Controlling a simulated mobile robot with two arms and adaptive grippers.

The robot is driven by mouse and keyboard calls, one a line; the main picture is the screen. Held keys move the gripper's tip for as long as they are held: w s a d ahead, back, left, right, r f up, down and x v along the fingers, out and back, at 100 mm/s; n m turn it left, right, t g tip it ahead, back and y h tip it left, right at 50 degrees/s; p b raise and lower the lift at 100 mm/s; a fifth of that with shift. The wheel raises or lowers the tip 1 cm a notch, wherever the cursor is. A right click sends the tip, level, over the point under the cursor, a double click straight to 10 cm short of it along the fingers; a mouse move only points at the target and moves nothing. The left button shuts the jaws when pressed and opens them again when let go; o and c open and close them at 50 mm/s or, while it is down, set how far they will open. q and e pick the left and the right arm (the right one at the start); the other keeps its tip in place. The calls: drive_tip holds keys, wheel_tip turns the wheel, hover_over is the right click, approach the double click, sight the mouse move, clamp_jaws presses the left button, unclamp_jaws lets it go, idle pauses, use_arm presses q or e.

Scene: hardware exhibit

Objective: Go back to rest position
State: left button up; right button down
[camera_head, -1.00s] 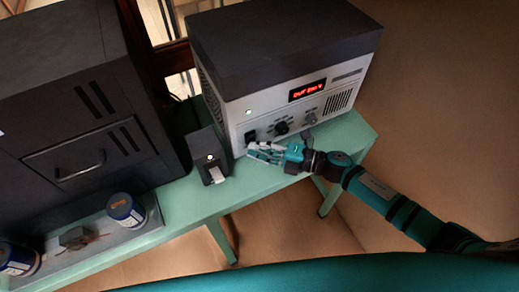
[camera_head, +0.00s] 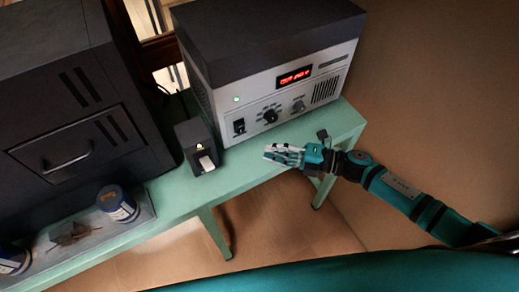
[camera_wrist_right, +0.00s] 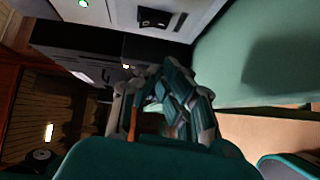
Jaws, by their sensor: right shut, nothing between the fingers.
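My right gripper (camera_head: 270,152) is shut and empty. In the head view it is in front of the grey power unit (camera_head: 290,110), over the front edge of the green table (camera_head: 235,178), apart from the unit's front panel. Its fingers also show in the right wrist view (camera_wrist_right: 165,92), with the unit's panel (camera_wrist_right: 115,12) above them. The unit has a lit red display, a green light, a black switch and two knobs. My left gripper is not in view.
A small black box (camera_head: 196,148) with a light stands left of the unit. A large dark cabinet (camera_head: 60,120) fills the left. Blue-and-white cans (camera_head: 118,205) sit on a tray (camera_head: 100,235) at the table's front left. The floor to the right is clear.

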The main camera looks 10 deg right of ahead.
drive_tip(key=d+m+t+h, duration=0.7)
drive_tip(key=m+h, duration=0.5)
drive_tip(key=m, duration=0.6)
drive_tip(key=s+d+f+m+g+h, duration=0.1)
drive_tip(key=s+f+m+g+h, duration=0.3)
drive_tip(key=s, duration=0.6)
drive_tip(key=s+f+m+g+y, duration=0.1)
drive_tip(key=s+m+g, duration=0.55)
drive_tip(key=s, duration=0.45)
wheel_tip(320, 180, down, 26)
drive_tip(key=g, duration=0.2)
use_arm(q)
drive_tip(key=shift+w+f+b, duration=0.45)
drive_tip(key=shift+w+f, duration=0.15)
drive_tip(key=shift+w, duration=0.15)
use_arm(e)
drive_tip(key=s+d+f+n, duration=0.1)
drive_tip(key=s+d+f, duration=0.2)
drive_tip(key=s+f, duration=1.4)
drive_tip(key=shift+s+d+g, duration=0.15)
drive_tip(key=shift+s+g, duration=0.3)
drive_tip(key=shift+s, duration=0.05)
